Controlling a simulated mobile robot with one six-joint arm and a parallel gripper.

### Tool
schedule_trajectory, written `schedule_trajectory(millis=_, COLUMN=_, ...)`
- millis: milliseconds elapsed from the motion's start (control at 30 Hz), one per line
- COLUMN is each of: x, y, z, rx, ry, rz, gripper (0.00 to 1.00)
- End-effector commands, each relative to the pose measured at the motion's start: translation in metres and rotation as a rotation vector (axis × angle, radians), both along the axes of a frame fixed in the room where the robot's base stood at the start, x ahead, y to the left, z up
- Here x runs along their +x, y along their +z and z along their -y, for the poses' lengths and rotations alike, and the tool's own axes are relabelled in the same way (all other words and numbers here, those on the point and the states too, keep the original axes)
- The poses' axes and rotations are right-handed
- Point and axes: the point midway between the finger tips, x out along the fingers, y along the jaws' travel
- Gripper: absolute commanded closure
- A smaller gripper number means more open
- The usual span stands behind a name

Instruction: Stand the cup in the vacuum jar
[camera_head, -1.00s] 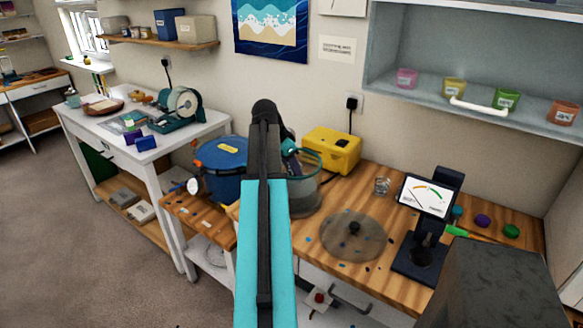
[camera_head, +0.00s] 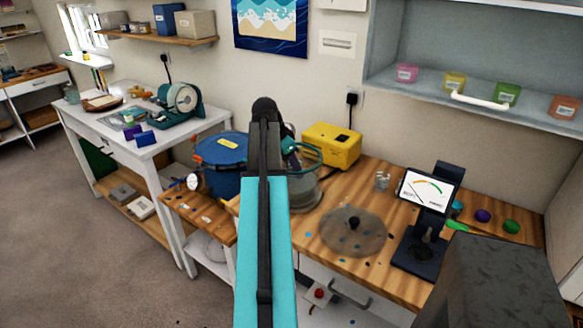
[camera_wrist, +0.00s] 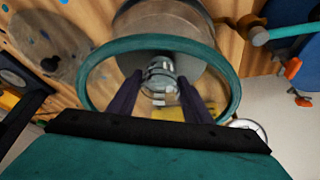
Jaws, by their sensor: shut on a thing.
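My gripper (camera_wrist: 160,77) is shut on a clear cup (camera_wrist: 161,90), which sits between its two dark fingers in the wrist view. The vacuum jar is a clear vessel with a teal rim (camera_wrist: 88,62). In the wrist view the cup and fingertips appear within the ring of this rim; how deep the cup is, and whether it touches the jar's floor, I cannot tell. In the head view the jar (camera_head: 306,190) stands on the wooden bench, just right of my arm. My arm hides the cup and most of the gripper there.
The round clear lid (camera_head: 335,240) with a dark knob lies on the bench right of the jar. A blue pot (camera_head: 220,165) stands left, a yellow box (camera_head: 333,147) behind. A small clear cup (camera_head: 382,181) and a scale with a display (camera_head: 428,190) are farther right.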

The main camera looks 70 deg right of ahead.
Motion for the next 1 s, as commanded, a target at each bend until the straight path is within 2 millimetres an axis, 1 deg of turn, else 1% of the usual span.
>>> schedule_trajectory(millis=400, x=0.0002, y=-0.0059, z=-0.0001, rx=0.000, ry=0.000, rz=0.000, gripper=0.78)
schedule_trajectory(millis=433, x=0.0002, y=-0.0059, z=0.0000, rx=0.000, ry=0.000, rz=0.000, gripper=0.53)
schedule_trajectory(millis=533, x=0.0003, y=-0.0055, z=0.0000, rx=0.000, ry=0.000, rz=0.000, gripper=0.37)
schedule_trajectory(millis=567, x=0.0002, y=-0.0055, z=-0.0001, rx=0.000, ry=0.000, rz=0.000, gripper=0.33)
schedule_trajectory(millis=833, x=0.0004, y=-0.0053, z=-0.0002, rx=0.000, ry=0.000, rz=0.000, gripper=0.33)
schedule_trajectory(millis=1000, x=0.0004, y=0.0013, z=-0.0001, rx=0.000, ry=0.000, rz=0.000, gripper=0.33)
